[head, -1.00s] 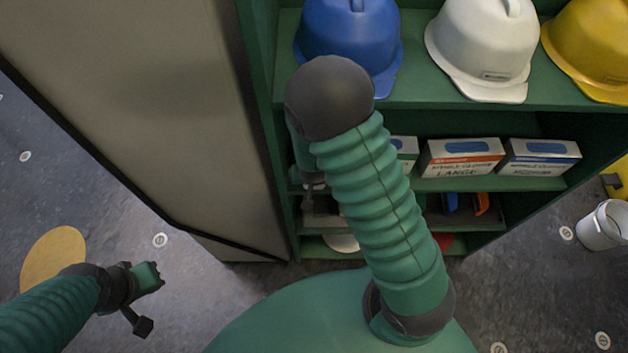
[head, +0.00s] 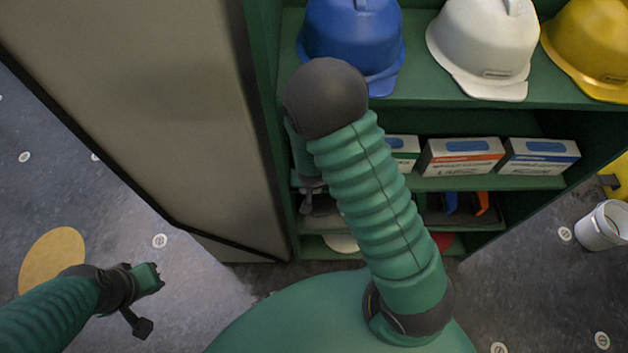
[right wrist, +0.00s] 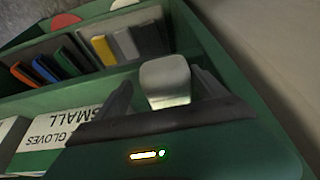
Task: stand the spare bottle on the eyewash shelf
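A pale, block-like object (right wrist: 165,78), possibly the spare bottle, is in the right wrist view at the shelf compartment; its lower part is hidden. My right gripper (right wrist: 162,95) has its two dark fingers apart, one on each side of this object, with a gap at the left finger. In the head view my right gripper (head: 313,197) is mostly hidden behind its arm, at the lower left shelves. My left gripper (head: 152,278) hangs over the floor at the left, apart from everything; its fingers are too small to read. I cannot make out an eyewash shelf.
The green shelf unit (head: 545,95) holds blue (head: 350,40), white (head: 485,45) and yellow (head: 595,45) helmets above glove boxes (head: 460,157). Coloured upright items (right wrist: 60,65) stand in a compartment. A grey panel (head: 150,100) borders it left. A white bucket (head: 603,226) stands right.

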